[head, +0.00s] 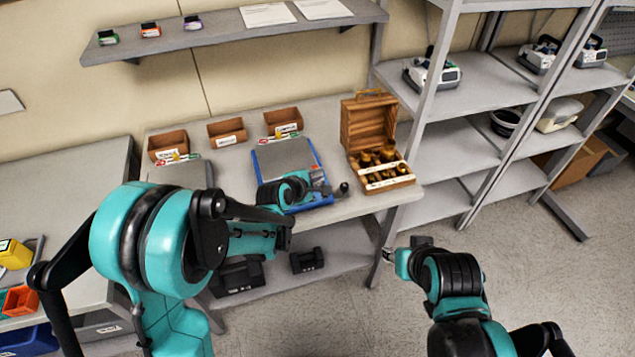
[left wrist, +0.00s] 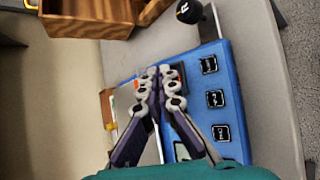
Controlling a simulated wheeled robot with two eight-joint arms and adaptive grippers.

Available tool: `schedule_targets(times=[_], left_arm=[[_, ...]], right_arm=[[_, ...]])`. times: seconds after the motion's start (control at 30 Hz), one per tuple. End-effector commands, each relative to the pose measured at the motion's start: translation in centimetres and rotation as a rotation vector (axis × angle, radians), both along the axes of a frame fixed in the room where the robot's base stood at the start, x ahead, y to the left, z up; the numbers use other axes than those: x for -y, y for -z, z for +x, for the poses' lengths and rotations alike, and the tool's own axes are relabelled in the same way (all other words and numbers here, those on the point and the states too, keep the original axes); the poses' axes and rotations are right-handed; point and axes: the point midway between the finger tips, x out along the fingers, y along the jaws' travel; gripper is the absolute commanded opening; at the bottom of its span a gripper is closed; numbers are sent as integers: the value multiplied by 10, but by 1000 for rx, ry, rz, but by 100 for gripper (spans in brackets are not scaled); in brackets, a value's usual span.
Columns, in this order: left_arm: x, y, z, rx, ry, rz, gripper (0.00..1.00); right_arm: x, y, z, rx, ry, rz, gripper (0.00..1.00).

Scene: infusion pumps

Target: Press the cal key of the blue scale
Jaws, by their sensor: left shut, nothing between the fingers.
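The blue scale (head: 284,155) with its grey plate sits on the workbench in the head view. In the left wrist view the blue scale (left wrist: 245,118) shows three dark square keys: one near the top (left wrist: 208,64), a middle one (left wrist: 215,98) and a lower one (left wrist: 221,132). Their labels are too small to read surely. My left gripper (left wrist: 160,82) is shut and empty, over the scale's front panel beside the keys, covering part of the display. I cannot tell whether it touches. My right gripper (head: 388,255) hangs in front of the bench, away from the scale; its fingers are unclear.
A black knob on a stem (head: 343,187) stands beside the scale's right corner. An open wooden box of brass weights (head: 387,178) is to the right. Several brown bins (head: 227,131) stand behind. A grey scale (head: 180,174) is to the left, partly hidden by my arm.

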Motion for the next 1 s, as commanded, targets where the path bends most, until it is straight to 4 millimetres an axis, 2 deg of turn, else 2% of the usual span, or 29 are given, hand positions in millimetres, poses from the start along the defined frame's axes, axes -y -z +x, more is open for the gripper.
schedule_targets(times=[0.33,1.0], left_arm=[[-1,9,2,0,0,0,0],[-1,11,3,0,0,0,0]], right_arm=[[0,10,0,0,0,0,40],[0,13,0,0,0,0,40]])
